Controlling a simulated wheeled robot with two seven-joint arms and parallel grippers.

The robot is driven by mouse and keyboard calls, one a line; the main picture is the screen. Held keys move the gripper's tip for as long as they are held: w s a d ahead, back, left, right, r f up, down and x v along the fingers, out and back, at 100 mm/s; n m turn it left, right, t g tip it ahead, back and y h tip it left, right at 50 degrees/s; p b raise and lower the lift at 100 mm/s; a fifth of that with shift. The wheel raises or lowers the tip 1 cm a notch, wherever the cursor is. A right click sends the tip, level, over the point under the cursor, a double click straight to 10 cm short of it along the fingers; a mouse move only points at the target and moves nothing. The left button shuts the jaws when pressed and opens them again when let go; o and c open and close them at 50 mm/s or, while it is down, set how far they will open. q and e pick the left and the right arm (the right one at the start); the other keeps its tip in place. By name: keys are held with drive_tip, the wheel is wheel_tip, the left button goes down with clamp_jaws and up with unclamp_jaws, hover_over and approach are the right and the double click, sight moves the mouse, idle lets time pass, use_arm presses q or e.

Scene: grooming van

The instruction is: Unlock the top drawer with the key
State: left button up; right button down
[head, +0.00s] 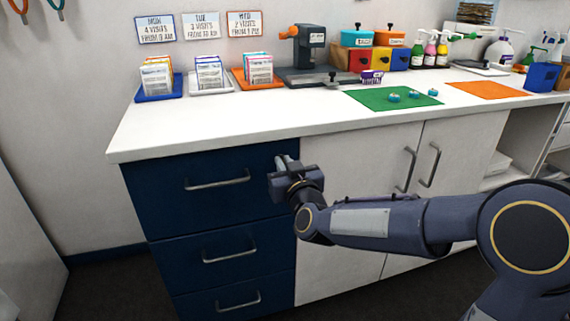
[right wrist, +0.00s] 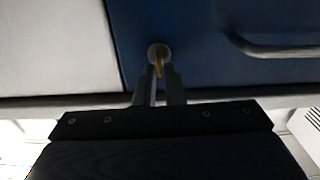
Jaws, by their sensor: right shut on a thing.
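The top drawer (head: 205,195) is dark blue with a grey bar handle (head: 218,184), and its front is flush with the cabinet. In the right wrist view the drawer front (right wrist: 200,55) shows a round lock (right wrist: 158,50) near its edge, with the handle (right wrist: 280,48) to the right. My right gripper (head: 283,165) is at the drawer's upper right corner. In the right wrist view its fingers (right wrist: 160,84) are shut on a thin brass-coloured key (right wrist: 158,68), which lines up with the lock. I cannot tell how deep the key sits. My left gripper is not in view.
Two more blue drawers (head: 225,257) lie below. White cupboard doors (head: 440,150) with bar handles are to the right. The white counter (head: 220,125) above holds card trays, a green mat (head: 375,102), an orange mat (head: 490,90) and bottles. Its front edge overhangs close above my gripper.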

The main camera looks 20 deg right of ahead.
drive_tip(key=shift+a+f+n+p, duration=0.2)
drive_tip(key=shift+n+p, duration=1)
drive_tip(key=shift+n, duration=1.7)
drive_tip(key=shift+a+f+n+p, duration=0.2)
drive_tip(key=shift+n+p, duration=1.05)
drive_tip(key=shift+n, duration=1.65)
drive_tip(key=shift+a+f+n+p, duration=0.2)
drive_tip(key=shift+n+p, duration=1)
drive_tip(key=shift+n, duration=1.7)
drive_tip(key=c, duration=1.5)
unclamp_jaws()
drive_tip(key=s+p, duration=0.1)
drive_tip(key=s, duration=0.7)
drive_tip(key=shift+d, duration=0.15)
